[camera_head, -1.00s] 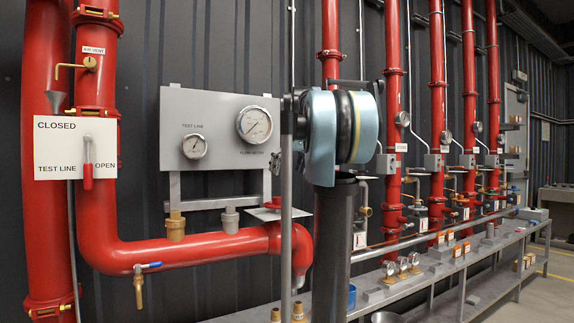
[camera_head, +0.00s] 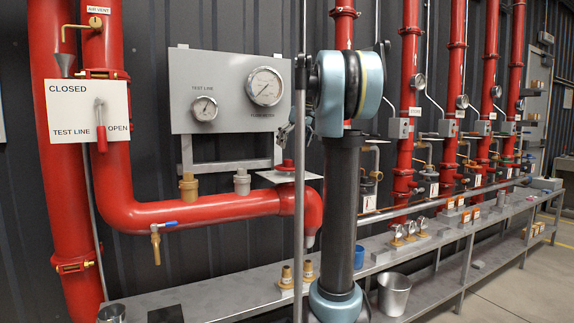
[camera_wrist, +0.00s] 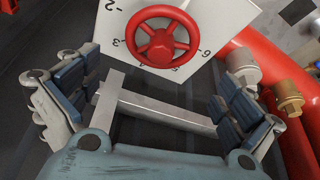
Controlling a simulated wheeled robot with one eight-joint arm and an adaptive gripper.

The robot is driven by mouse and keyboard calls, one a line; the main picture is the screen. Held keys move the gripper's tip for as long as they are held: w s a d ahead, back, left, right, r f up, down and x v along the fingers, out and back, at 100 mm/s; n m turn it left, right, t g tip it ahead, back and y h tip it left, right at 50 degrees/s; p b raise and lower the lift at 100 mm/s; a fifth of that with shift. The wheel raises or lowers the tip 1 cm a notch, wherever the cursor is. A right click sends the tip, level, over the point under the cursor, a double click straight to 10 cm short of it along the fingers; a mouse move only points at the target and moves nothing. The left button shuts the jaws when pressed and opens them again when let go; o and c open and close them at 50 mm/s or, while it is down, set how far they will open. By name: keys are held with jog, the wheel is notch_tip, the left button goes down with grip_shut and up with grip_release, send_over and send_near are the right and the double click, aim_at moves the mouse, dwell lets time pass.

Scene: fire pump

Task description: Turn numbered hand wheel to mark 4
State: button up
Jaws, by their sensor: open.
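The red hand wheel (camera_wrist: 163,37) stands in front of a white tilted plate (camera_wrist: 225,22) at the top of the wrist view. In the head view my arm mostly hides the gripper.
A grey gauge panel (camera_head: 225,95) hangs behind the wheel, with a grey bracket bar (camera_wrist: 150,108) beneath it. Capped fittings (camera_wrist: 288,98) stand beside the wheel on the red pipe (camera_head: 200,208).

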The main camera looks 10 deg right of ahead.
aim_at(288, 161)
jog(key=x, duration=0.8)
jog(key=shift+w+a+f, duration=0.1)
jog(key=shift+f, duration=0.05)
jog(key=shift+c, duration=0.6)
jog(key=c, duration=0.7)
jog(key=n, duration=0.3)
jog(key=n+g+y, duration=0.1)
jog(key=n, duration=0.2)
jog(key=shift+g+y, duration=0.3)
jog(key=shift+c, duration=0.3)
jog(key=shift+n+g, duration=0.4)
jog(key=shift+n, duration=0.6)
